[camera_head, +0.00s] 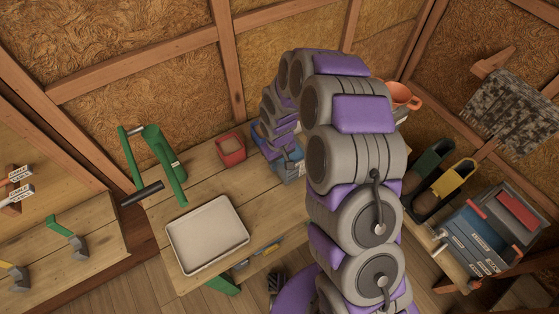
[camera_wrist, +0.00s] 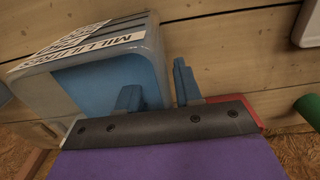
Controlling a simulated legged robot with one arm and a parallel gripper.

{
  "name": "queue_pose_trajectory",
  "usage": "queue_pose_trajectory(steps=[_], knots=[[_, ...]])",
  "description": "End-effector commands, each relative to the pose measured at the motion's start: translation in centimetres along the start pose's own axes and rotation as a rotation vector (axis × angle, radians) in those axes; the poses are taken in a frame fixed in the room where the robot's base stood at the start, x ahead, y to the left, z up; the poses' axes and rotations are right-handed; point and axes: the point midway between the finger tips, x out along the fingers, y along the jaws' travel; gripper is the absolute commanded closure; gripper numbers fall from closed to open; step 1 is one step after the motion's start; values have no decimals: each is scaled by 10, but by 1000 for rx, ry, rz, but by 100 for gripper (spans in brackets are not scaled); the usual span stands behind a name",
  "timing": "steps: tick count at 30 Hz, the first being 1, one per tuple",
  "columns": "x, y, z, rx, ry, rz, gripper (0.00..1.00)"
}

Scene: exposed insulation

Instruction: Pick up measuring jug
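The measuring jug (camera_wrist: 100,78) is blue and grey with a white label reading "MILLILITRES". It fills the left of the wrist view. In the head view the blue jug (camera_head: 292,171) stands at the table's right side, partly hidden by my arm. My gripper (camera_wrist: 158,88) is at the jug, with its two blue-grey fingers apart. The left finger overlaps the jug's blue side and the right finger lies just beyond its right edge. I cannot tell whether either finger touches it. In the head view the fingertips are hidden.
A red container (camera_head: 232,149) stands left of the jug on the wooden table (camera_head: 190,185). A pale tray (camera_head: 207,235) lies at the front and a green tool (camera_head: 165,160) at the left edge. A toolbox (camera_head: 485,235) stands at right.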

Motion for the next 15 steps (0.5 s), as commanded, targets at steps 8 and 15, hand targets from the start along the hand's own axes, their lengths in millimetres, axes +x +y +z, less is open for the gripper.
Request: queue_pose_trajectory(steps=[8, 15], knots=[[-9, 2, 1, 0, 1, -2, 66], [-46, 3, 1, 1, 7, -2, 66]])
